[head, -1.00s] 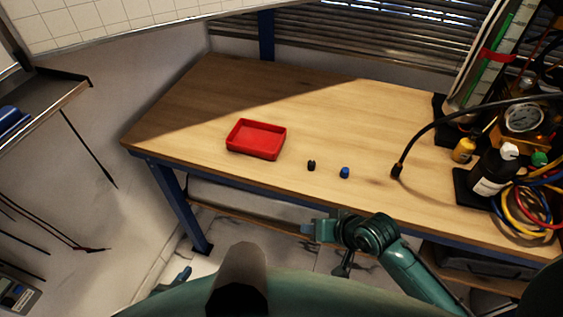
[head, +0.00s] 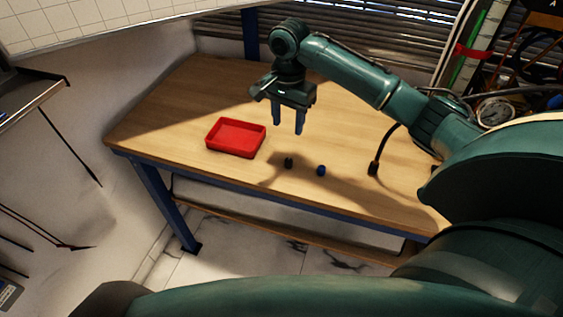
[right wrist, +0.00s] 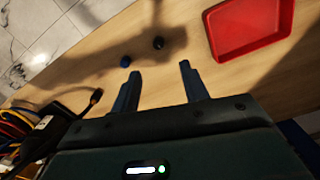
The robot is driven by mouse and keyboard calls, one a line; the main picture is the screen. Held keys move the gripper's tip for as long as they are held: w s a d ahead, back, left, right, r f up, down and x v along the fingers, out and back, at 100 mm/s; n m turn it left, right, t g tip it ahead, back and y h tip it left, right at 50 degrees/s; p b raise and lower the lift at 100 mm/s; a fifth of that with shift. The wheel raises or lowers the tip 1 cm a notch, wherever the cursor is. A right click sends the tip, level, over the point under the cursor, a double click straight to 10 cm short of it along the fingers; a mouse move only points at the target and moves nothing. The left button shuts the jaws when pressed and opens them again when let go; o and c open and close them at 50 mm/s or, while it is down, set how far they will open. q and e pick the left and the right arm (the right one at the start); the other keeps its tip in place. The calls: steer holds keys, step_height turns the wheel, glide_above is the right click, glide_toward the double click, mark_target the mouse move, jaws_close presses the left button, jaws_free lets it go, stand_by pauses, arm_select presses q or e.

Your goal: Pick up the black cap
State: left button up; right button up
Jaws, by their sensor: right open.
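The black cap (head: 288,162) stands on the wooden table, just left of a blue cap (head: 321,170). In the right wrist view the black cap (right wrist: 158,43) lies beyond the fingertips, with the blue cap (right wrist: 125,61) close by. My right gripper (head: 288,130) is open and empty, pointing down above the table, with a clear gap to the black cap. Its two fingers also show in the right wrist view (right wrist: 160,78). The arm's shadow falls over both caps. My left gripper is not in view.
A red tray (head: 210,143) stands left of the caps. A gauge (head: 494,111) shows at the back right.

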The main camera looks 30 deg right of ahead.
glide_above(289, 160)
steer(key=f, duration=0.7)
steer(key=shift+w+a, duration=0.15)
steer(key=shift+a, duration=0.05)
steer(key=shift+d+f, duration=0.15)
steer(key=shift+f, duration=2.55)
jaws_close()
